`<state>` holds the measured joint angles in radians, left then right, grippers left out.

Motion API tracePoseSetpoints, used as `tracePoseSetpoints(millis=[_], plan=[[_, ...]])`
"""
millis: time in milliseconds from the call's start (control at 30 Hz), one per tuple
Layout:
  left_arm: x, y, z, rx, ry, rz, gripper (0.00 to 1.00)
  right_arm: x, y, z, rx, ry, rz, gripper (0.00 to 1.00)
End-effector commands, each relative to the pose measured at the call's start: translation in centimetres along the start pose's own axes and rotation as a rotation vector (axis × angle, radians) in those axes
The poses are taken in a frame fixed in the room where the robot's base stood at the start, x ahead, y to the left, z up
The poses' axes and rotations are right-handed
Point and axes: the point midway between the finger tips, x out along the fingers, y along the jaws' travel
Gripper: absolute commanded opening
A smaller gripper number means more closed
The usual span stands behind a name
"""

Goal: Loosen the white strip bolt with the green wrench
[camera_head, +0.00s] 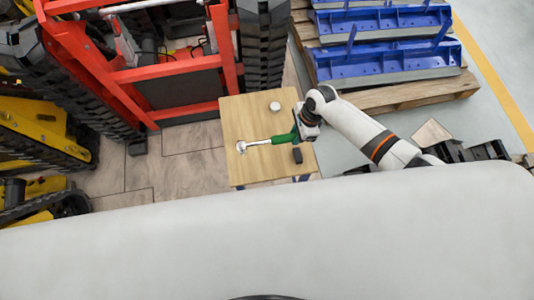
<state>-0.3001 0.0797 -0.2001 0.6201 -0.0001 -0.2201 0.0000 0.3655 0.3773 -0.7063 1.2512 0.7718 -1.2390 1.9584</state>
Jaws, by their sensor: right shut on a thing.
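The green wrench (285,138) has a green handle and a silver shaft that points left, ending in a silver head (241,147). It lies level, over or on the small wooden table (240,115); I cannot tell whether it touches the top. My right gripper (300,131) comes in from the right and is shut on the green handle. I cannot make out a white strip bolt on the carriers. My left gripper is not in view.
A small whitish round object (275,106) and a dark block (297,155) are on the table. A red tracked carrier (170,72) stands behind left, a yellow one (35,128) at far left. Blue parts (385,60) lie on a wooden pallet (405,96) at right.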

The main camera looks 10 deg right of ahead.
Motion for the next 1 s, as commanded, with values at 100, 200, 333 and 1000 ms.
tracePoseSetpoints(millis=[100, 200, 333, 1000], plan=[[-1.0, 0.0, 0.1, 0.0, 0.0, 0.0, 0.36, -0.7, -0.2, -0.2, 0.001, 0.002, 0.0, 0.0], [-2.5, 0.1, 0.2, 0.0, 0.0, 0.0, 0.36, -1.0, -1.4, -0.4, 0.001, 0.001, -0.003, 0.0], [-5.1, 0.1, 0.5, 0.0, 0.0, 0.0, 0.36, -1.2, -4.1, -0.5, 0.001, 0.002, -0.005, 0.0], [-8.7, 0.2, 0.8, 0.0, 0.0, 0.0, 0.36, -0.2, -17.3, -0.8, 0.0, 0.003, -0.001, 0.0]])
